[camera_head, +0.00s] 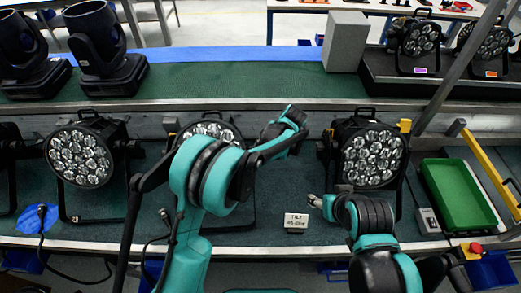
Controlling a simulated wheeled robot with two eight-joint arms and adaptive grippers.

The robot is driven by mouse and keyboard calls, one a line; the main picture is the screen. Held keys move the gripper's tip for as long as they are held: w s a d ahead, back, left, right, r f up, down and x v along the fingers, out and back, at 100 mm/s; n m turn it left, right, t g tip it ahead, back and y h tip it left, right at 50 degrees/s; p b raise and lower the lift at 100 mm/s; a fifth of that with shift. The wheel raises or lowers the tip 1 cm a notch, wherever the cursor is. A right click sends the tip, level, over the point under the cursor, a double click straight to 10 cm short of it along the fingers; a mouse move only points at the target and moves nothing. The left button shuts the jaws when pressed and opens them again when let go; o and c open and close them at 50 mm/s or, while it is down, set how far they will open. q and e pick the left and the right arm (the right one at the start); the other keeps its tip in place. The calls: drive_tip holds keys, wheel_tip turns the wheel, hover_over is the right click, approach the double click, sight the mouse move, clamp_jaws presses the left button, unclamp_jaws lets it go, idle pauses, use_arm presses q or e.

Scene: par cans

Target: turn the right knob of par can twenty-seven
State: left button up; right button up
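Three par cans with black housings and clustered round lenses stand on the green bench: a left one (80,157), a middle one (213,129) partly hidden by my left arm, and a right one (370,158). No number is legible, so I cannot tell which is twenty-seven. A yellow piece (405,126) shows at the right side of the right par can. My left gripper (291,122) is raised between the middle and right cans, apparently clear of both. My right gripper (315,201) is low, in front and left of the right can. Neither gripper's finger opening is clear.
A white card reading "TILT" (296,222) stands near the bench front. A green tray (458,196) lies right of the right can. A grey box (345,41) and more lights (418,38) stand on the back shelf. A slanted metal post (456,72) crosses at right.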

use_arm(q)
drive_tip(key=o, duration=1.2)
drive_tip(key=shift+f, duration=0.1)
drive_tip(key=v, duration=1.2)
